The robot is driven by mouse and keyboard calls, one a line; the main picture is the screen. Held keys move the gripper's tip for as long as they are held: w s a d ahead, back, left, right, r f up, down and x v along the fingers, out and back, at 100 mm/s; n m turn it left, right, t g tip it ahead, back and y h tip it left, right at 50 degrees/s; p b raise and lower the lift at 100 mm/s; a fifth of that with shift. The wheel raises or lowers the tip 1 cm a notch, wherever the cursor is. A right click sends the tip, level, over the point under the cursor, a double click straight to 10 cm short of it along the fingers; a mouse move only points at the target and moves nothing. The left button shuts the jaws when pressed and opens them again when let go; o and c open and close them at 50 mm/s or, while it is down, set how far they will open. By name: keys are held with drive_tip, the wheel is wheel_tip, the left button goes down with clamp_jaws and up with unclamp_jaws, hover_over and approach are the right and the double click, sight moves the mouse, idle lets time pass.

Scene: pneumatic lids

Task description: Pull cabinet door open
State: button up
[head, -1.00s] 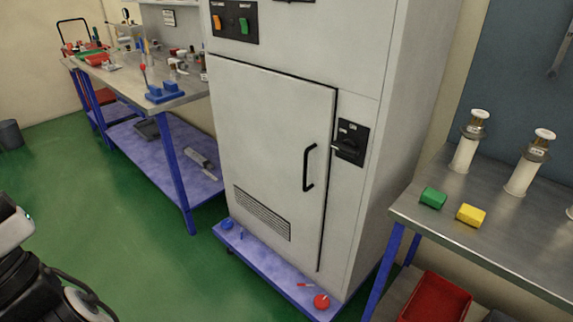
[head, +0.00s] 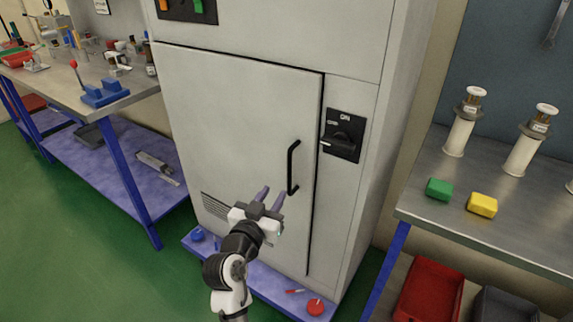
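The grey cabinet door (head: 235,120) is shut in the middle of the head view. Its black vertical bar handle (head: 291,168) is on the door's right side. My gripper (head: 270,194) is in front of the door, to the lower left of the handle. Its two fingers are spread apart with nothing between them, and they look apart from the handle. My arm hides part of the vent slots low on the door.
A black rotary switch (head: 343,135) marked ON is right of the door. A blue base (head: 265,287) with a red round part (head: 315,307) juts out below. A metal bench (head: 490,215) stands right, a workbench (head: 60,85) left.

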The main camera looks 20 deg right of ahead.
sight(289, 168)
drive_tip(key=p+x, duration=0.3)
drive_tip(key=x, duration=0.8)
drive_tip(key=shift+w+r, duration=0.1)
drive_tip(key=shift+r, duration=0.1)
drive_tip(key=shift+w+d+f, duration=0.1)
drive_tip(key=shift+w+d, duration=0.35)
clamp_jaws()
